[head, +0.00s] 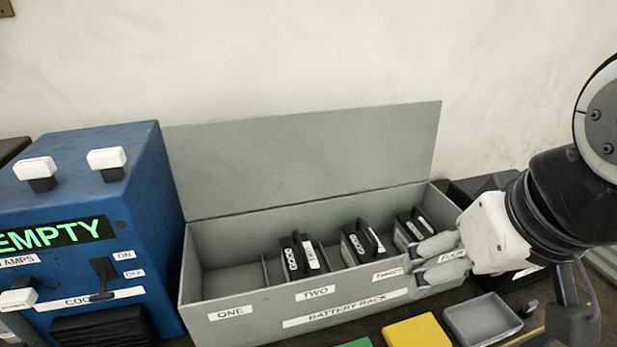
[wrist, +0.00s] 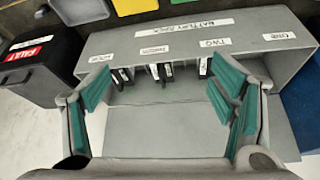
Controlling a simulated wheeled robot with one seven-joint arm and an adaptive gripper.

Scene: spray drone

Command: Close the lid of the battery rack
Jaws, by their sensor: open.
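The grey battery rack (head: 345,312) stands against the wall, with slots labelled ONE, TWO, THREE and FOUR. Its grey lid (head: 310,150) stands up open along the back edge, leaning toward the wall. Black batteries sit in the slots to the right, and slot ONE (head: 222,282) looks empty. My gripper (head: 440,258) is at the right end of the rack, by the FOUR label, its fingers pointing left over the front edge. In the wrist view my gripper (wrist: 165,110) is open with nothing between its fingers, and the lid (wrist: 165,130) shows beyond them.
A blue unit (head: 90,220) with an EMPTY display and switches stands close to the rack's left. A yellow tray (head: 417,332) and a grey tray (head: 482,318) lie in front. A black bin labelled FAULT (wrist: 35,65) is beside the rack's FOUR end.

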